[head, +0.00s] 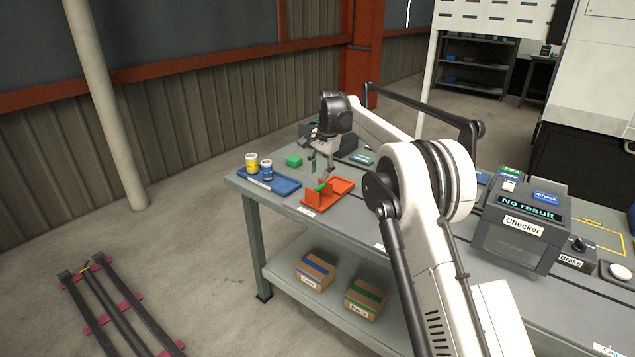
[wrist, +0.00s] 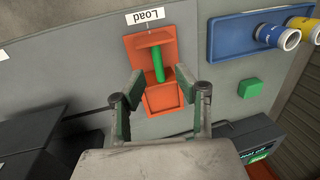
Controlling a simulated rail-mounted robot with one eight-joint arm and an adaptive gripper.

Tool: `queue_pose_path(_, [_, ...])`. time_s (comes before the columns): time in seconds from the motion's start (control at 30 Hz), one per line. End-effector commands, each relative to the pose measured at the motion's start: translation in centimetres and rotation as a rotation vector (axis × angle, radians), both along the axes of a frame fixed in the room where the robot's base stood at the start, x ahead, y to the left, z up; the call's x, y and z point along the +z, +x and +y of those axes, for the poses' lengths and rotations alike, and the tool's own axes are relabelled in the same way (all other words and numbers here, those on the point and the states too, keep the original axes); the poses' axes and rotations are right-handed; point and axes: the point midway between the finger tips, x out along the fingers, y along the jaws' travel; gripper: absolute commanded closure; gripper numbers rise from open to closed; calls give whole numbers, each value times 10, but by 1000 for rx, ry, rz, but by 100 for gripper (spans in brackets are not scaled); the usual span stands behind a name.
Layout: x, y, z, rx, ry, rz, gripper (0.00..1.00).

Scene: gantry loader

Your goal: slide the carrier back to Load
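The orange carrier (head: 341,186) sits on the workbench beside the white Load label (head: 307,212). A green bar (head: 321,187) rises from it. In the wrist view the carrier (wrist: 135,62) is seen from above, with the green bar (wrist: 158,62) pointing toward my gripper and the Load label (wrist: 145,17) at its far end. My gripper (head: 321,163) is above and behind the carrier, pointing down. In the wrist view my gripper (wrist: 162,85) has its fingers spread apart with nothing between them. The carrier's underside is hidden.
A blue tray (head: 284,186) with yellow and blue jars lies left of the carrier. A small green block (head: 293,161) lies behind it. The Checker (head: 518,228) reads "No result" at the right. My arm hides part of the bench between them.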

Motion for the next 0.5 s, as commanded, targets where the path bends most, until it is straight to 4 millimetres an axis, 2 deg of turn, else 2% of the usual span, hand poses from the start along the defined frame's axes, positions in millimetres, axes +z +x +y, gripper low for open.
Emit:
queue_pose_path(0.03, [11, -1, -2, 0, 0, 0, 68])
queue_pose_path(0.2, [38, -4, -6, 0, 1, -1, 68])
queue_pose_path(0.33, [51, -6, -8, 0, 1, -1, 68])
queue_pose_path(0.5, [58, -6, -9, 1, 1, -1, 68])
